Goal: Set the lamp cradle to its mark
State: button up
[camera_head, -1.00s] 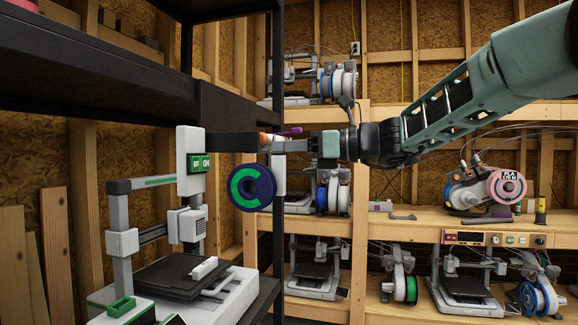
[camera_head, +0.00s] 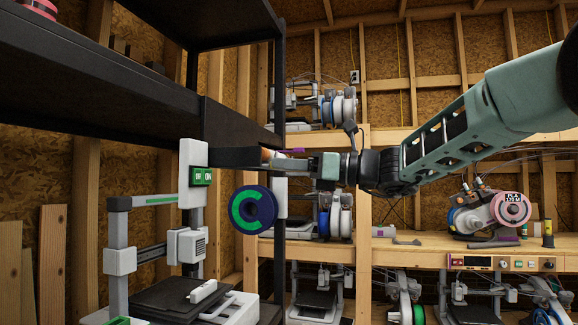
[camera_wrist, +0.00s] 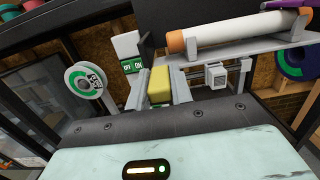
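My gripper (camera_wrist: 160,86) has a yellow block (camera_wrist: 160,88) between its two grey fingers, which look closed on it. A white tube lamp with orange ends (camera_wrist: 235,32) lies on a narrow grey cradle (camera_wrist: 235,56), just beyond the fingers in the wrist view. I cannot tell whether the yellow block is part of the cradle. In the head view my gripper (camera_head: 312,167) points left at the black shelf's edge, with the lamp's orange end (camera_head: 267,156) near the fingertips. The cradle's mark cannot be made out.
The black shelf (camera_head: 110,75) stands at left. A printer with a green sign (camera_head: 202,177) is below. A dark blue and green spool (camera_head: 253,209) hangs close under my gripper. A purple item (camera_head: 293,150) is just above the fingers. Wooden benches with printers fill the back.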

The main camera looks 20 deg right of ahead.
jog(key=o, duration=0.4)
jog(key=shift+f, duration=0.1)
jog(key=shift+d, duration=0.1)
jog(key=v, duration=1.7)
jog(key=shift+b, duration=0.3)
jog(key=shift+s+d, duration=0.1)
